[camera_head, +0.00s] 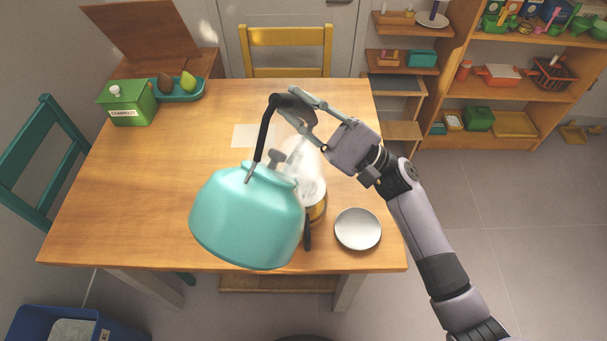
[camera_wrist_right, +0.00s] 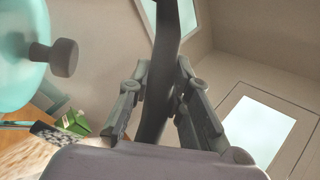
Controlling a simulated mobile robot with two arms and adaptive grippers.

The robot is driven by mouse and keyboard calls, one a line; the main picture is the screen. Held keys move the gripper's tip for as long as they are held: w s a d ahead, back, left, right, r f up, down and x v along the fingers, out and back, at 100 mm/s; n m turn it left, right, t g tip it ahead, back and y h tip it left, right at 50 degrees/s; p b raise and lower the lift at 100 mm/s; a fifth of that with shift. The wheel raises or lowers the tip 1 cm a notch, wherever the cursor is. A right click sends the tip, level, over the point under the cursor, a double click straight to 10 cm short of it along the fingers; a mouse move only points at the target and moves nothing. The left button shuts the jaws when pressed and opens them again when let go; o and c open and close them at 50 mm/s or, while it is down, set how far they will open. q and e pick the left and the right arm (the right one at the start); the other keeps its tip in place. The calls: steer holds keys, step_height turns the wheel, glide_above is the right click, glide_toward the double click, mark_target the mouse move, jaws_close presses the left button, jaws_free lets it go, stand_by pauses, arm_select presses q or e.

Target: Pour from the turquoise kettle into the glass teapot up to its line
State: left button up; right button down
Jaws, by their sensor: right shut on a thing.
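The turquoise kettle (camera_head: 246,216) hangs tilted above the wooden table in the head view. My right gripper (camera_head: 296,108) is shut on the kettle's black handle (camera_head: 266,132). In the right wrist view the gripper (camera_wrist_right: 160,105) has the dark handle between its fingers, and part of the kettle (camera_wrist_right: 22,62) with its lid knob (camera_wrist_right: 64,57) shows at the left. The glass teapot (camera_head: 310,186) stands on the table behind and right of the kettle, partly hidden by it. Amber liquid shows low in it. The kettle's spout and the teapot's line cannot be made out. My left gripper is not in view.
A pale round dish (camera_head: 358,229) lies near the table's front right edge. A green box (camera_head: 128,103) and a teal tray with pears (camera_head: 178,89) stand at the back left. A pale sheet (camera_head: 252,136) lies mid-table. The table's left part is clear.

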mark_target(220, 221)
steer(key=shift+w+d+m+t+p, duration=0.25)
steer(key=shift+w+m+t, duration=0.1)
steer(key=shift+m+t, duration=0.2)
steer(key=shift+w+d+m+t+p, duration=0.25)
steer(key=shift+w+m+t, duration=0.1)
steer(key=shift+m+t, duration=0.2)
stand_by(2.1)
